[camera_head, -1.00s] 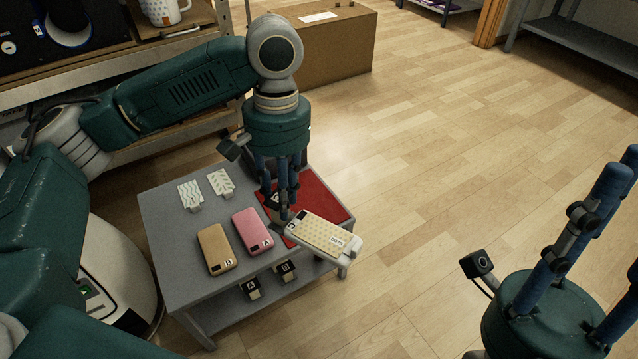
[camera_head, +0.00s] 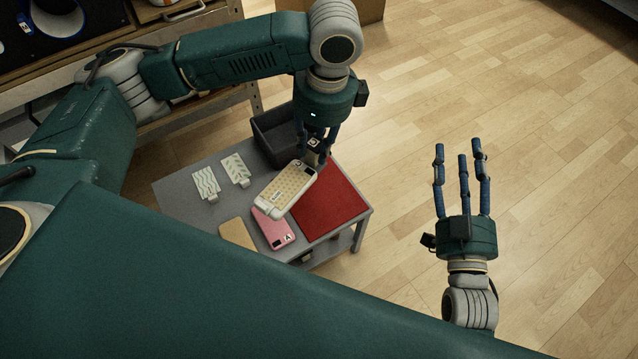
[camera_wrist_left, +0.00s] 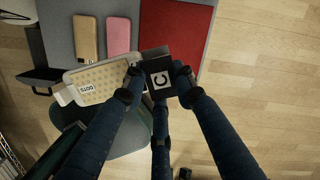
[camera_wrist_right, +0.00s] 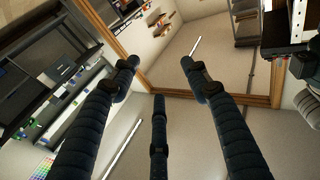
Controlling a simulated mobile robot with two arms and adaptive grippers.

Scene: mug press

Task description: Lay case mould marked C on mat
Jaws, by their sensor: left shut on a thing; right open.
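In the left wrist view, the block (camera_wrist_left: 158,80) bears a white C and the mould's plate (camera_wrist_left: 98,80) reads DOTS. My right gripper (camera_head: 461,158) is open and empty, over the floor to the right.
On the grey table (camera_head: 178,190) lie a pink case (camera_head: 274,232), a tan case (camera_head: 236,235) and two white patterned moulds, one wavy (camera_head: 206,184) and one zigzag (camera_head: 235,169). A dark bin (camera_head: 272,140) stands at the table's back. My arm hides the table's front.

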